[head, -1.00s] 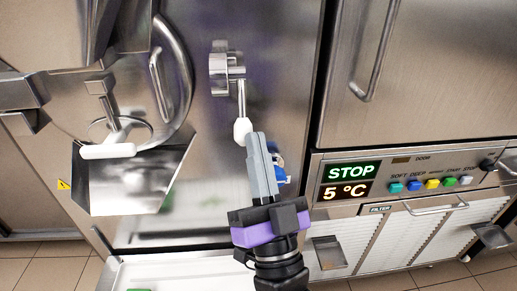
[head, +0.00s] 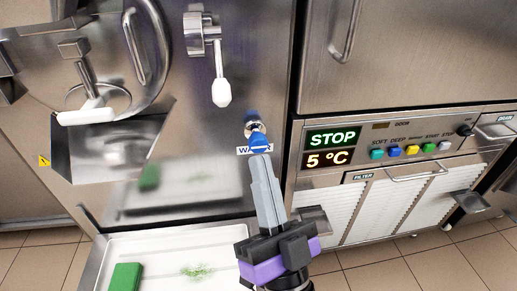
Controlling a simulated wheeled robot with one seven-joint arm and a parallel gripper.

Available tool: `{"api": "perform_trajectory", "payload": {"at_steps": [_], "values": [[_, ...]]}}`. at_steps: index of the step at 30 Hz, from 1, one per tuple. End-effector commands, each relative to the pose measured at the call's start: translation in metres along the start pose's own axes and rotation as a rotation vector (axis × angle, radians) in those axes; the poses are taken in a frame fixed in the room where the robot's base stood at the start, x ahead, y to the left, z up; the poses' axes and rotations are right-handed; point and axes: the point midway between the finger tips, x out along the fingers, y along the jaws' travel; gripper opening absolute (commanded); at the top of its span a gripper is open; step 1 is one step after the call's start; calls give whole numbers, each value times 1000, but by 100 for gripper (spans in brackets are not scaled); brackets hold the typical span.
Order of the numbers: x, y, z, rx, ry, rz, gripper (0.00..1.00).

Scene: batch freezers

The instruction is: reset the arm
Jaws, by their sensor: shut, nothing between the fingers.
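My gripper (head: 262,160) is in the lower middle of the head view, pointing up toward the steel front of the batch freezer (head: 185,130). Its grey fingers are shut together with nothing between them. The fingertips show just below a blue water knob (head: 259,142); I cannot tell whether they touch it. A steel lever with a white handle (head: 221,92) hangs down above the knob, apart from the gripper.
A steel tray (head: 160,275) below holds a green block (head: 126,277) and green crumbs. A control panel (head: 400,150) reading STOP and 5 °C is on the right. A steel chute (head: 110,145) and round hatch with a white handle (head: 85,116) are on the left.

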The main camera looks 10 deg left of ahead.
Motion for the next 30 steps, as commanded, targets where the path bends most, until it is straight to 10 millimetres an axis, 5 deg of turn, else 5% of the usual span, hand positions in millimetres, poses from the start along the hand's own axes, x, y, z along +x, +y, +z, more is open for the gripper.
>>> {"api": "perform_trajectory", "payload": {"at_steps": [7, 11, 21, 30], "values": [[-1, -1, -4, -39, -5, -3, 0], [-25, 11, -6, -96, -54, 36, 0], [-152, 66, -15, -267, -311, 230, 0], [-268, 87, -43, -381, -571, 397, 0]]}}
